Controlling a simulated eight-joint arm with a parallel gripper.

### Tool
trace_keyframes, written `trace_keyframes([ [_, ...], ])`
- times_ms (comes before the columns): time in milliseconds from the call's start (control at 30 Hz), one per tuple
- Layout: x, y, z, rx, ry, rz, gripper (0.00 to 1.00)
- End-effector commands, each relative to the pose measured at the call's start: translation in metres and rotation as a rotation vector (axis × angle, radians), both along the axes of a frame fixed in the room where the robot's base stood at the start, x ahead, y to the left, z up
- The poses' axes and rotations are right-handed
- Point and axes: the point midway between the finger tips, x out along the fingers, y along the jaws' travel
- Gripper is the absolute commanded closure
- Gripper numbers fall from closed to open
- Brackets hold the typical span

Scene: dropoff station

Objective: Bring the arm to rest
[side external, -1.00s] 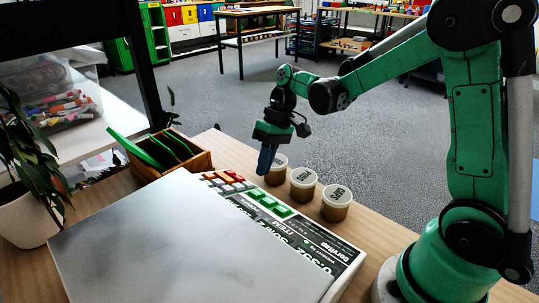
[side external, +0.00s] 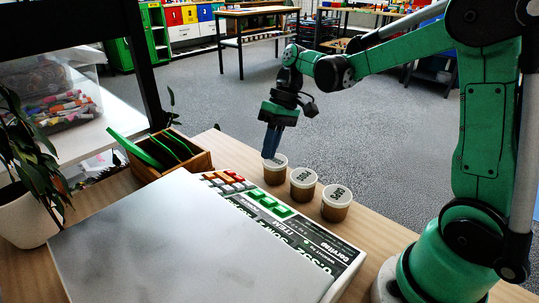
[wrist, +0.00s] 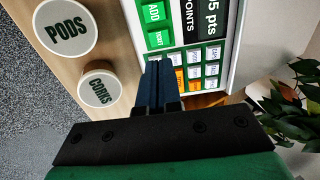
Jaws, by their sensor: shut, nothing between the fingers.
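My gripper (side external: 270,156) hangs with its blue fingers pointing down, over the far edge of the station, just above or behind the leftmost lidded jar (side external: 275,175). The exact gap cannot be told. In the wrist view the fingers of my gripper (wrist: 158,82) lie together with nothing between them.
A scale-like station with a grey plate (side external: 170,245) and coloured keys (side external: 268,203) fills the table front. Jars marked PODS (wrist: 66,27) and another (side external: 336,205) stand beside it. A wooden box (side external: 185,162) and a plant (side external: 25,165) are left.

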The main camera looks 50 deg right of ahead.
Motion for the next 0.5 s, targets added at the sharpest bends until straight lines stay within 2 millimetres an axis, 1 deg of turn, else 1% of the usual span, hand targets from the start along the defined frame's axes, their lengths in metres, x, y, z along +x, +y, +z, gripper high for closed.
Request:
trace_keyframes([
  [167, -0.008, 0.007, 0.008, -0.054, -0.042, -0.019, 1.00],
  [333, -0.029, 0.018, 0.021, -0.190, -0.176, -0.066, 1.00],
  [500, -0.052, 0.025, 0.027, -0.315, -0.357, -0.103, 1.00],
])
